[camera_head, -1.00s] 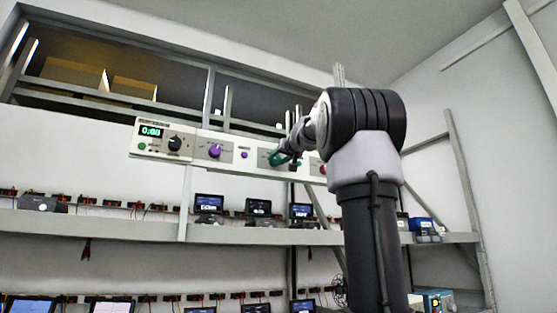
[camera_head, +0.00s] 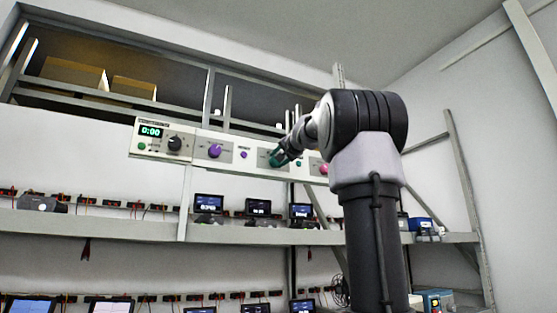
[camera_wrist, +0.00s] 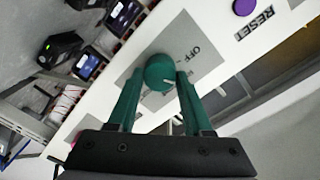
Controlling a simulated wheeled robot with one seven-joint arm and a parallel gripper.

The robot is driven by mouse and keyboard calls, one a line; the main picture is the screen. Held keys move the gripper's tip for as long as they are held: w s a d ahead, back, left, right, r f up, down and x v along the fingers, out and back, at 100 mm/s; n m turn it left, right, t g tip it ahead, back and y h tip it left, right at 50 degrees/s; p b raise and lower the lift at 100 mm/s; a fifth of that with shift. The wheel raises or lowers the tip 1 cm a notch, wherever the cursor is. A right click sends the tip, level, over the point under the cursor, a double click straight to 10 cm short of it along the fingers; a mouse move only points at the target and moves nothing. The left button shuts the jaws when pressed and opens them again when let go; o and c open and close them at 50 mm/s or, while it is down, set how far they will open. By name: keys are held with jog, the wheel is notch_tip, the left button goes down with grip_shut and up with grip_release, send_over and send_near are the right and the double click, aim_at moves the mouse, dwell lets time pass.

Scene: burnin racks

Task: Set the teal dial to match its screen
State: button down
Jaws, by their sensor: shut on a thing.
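The teal dial (camera_wrist: 160,73) sits on a grey plate of the white panel, with "OFF" printed beside it in the wrist view. My gripper (camera_wrist: 156,88) has its two green fingers on either side of the dial, shut on it. A light pointer line shows on the dial's face, but its exact setting is hard to read. In the head view my gripper (camera_head: 277,159) covers the dial. A screen (camera_head: 151,132) at the panel's left end reads 0:00 in green. No screen clearly belonging to the teal dial is readable.
The panel also carries a black knob (camera_head: 175,143), a purple dial (camera_head: 215,151), a small purple button (camera_head: 244,155) by a RESET label, and a pink dial (camera_head: 323,169). Below, a shelf (camera_head: 120,225) holds several small monitors and devices.

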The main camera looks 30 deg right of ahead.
jog(key=shift+m, duration=0.6)
jog(key=shift+c, duration=1.6)
grip_release()
jog(key=shift+s, duration=0.1)
jog(key=s, duration=1)
jog(key=shift+s+r, duration=0.15)
jog(key=shift+s, duration=0.2)
jog(key=shift+a, duration=0.15)
